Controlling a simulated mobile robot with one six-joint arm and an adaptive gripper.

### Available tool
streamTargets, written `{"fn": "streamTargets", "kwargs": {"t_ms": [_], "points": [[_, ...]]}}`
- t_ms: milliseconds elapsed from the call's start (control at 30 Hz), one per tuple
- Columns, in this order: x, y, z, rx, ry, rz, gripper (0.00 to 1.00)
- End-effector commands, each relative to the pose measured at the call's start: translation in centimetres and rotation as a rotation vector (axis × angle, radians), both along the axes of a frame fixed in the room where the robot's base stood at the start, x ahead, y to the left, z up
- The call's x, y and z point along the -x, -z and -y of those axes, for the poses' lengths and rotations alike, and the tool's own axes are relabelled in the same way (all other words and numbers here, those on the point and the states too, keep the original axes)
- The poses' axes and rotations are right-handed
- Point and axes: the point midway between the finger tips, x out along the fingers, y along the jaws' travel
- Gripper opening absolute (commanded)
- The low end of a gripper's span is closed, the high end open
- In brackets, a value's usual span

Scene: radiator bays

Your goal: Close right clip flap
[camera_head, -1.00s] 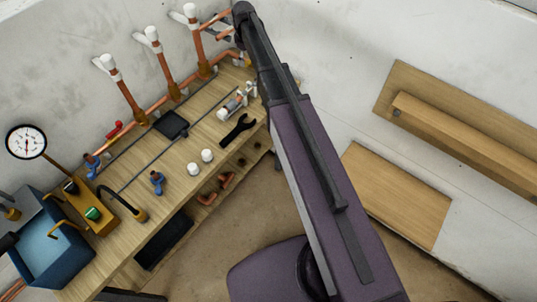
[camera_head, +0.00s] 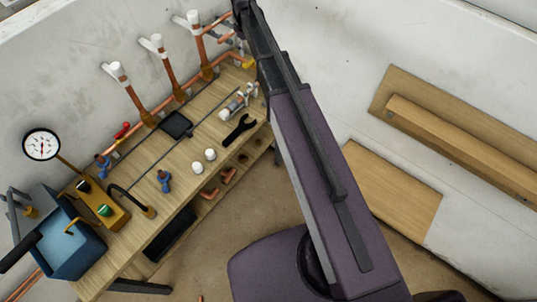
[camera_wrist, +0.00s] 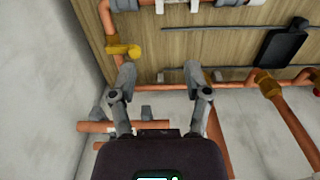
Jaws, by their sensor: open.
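My gripper (camera_wrist: 160,72) shows in the wrist view with its two grey fingers spread apart and nothing between them. Below and behind the fingers, a short horizontal copper pipe (camera_wrist: 90,127) carries small grey clip-like parts (camera_wrist: 97,113), partly hidden by the fingers. I cannot tell which of these is the right clip flap or how far it stands open. In the head view, copper stubs with grey parts (camera_head: 224,36) sit by the wall at the bench's far right end. The arm hides part of that area, and my gripper does not show clearly there.
A yellow-handled valve (camera_wrist: 122,50) stands close to the left finger. A dark pad (camera_wrist: 283,45) lies on the bench. Upright copper pipes with white tops (camera_head: 168,68) line the wall. A black wrench (camera_head: 239,130) and white caps (camera_head: 198,168) lie on the bench.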

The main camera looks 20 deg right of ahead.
Motion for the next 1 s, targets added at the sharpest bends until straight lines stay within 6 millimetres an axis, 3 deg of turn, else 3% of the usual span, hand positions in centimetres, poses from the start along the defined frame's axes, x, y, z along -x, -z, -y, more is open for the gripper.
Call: {"fn": "streamTargets", "kwargs": {"t_ms": [1000], "points": [[7.2, 8.3, 0.0, 0.0, 0.149, 0.0, 0.62]]}}
